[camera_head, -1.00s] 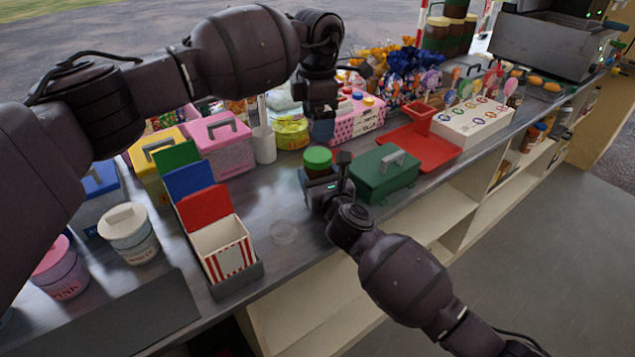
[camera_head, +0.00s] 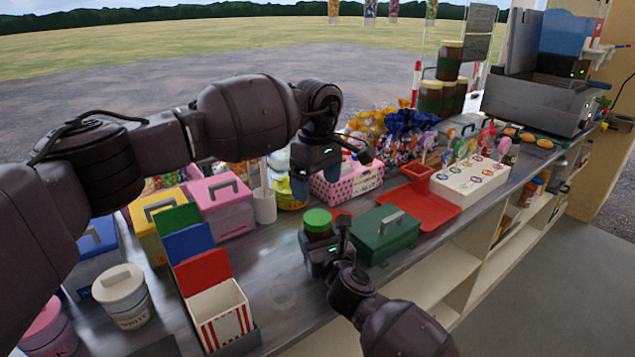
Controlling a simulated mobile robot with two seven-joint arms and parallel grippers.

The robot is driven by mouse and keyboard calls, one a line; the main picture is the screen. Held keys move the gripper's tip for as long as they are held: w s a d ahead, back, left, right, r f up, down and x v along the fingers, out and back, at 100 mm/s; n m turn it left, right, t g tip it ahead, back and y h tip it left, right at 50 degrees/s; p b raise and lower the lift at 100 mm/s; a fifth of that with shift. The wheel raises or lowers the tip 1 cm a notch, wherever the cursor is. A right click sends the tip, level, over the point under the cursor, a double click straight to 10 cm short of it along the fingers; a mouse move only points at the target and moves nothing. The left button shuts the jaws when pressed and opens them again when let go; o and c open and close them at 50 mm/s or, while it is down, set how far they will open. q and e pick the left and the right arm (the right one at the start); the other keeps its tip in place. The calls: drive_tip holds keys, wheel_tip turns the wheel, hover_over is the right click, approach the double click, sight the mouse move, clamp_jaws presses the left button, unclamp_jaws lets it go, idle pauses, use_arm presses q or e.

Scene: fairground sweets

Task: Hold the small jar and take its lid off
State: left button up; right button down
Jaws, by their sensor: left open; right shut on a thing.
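The small jar (camera_head: 317,235) is dark brown with a green lid (camera_head: 318,219) on top. It stands upright over the counter, left of the dark green box. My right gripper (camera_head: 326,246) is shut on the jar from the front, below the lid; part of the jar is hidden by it. Whether the jar touches the counter I cannot tell. My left gripper (camera_head: 315,186) is open and empty, pointing down above the lid and a little behind it, apart from it.
A dark green box with a handle (camera_head: 385,238) stands close right of the jar. A red tray (camera_head: 440,210) and a white lollipop stand (camera_head: 470,183) are further right. A pink dotted box (camera_head: 350,186) and white cup (camera_head: 264,207) are behind. Bare counter (camera_head: 275,260) lies left of the jar.

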sight(318, 217)
use_arm(q)
drive_tip(key=m, duration=0.6)
drive_tip(key=shift+d+f+m, duration=0.1)
drive_tip(key=shift+f+m, duration=0.05)
drive_tip(key=shift+m, duration=0.25)
drive_tip(key=shift+f, duration=3.95)
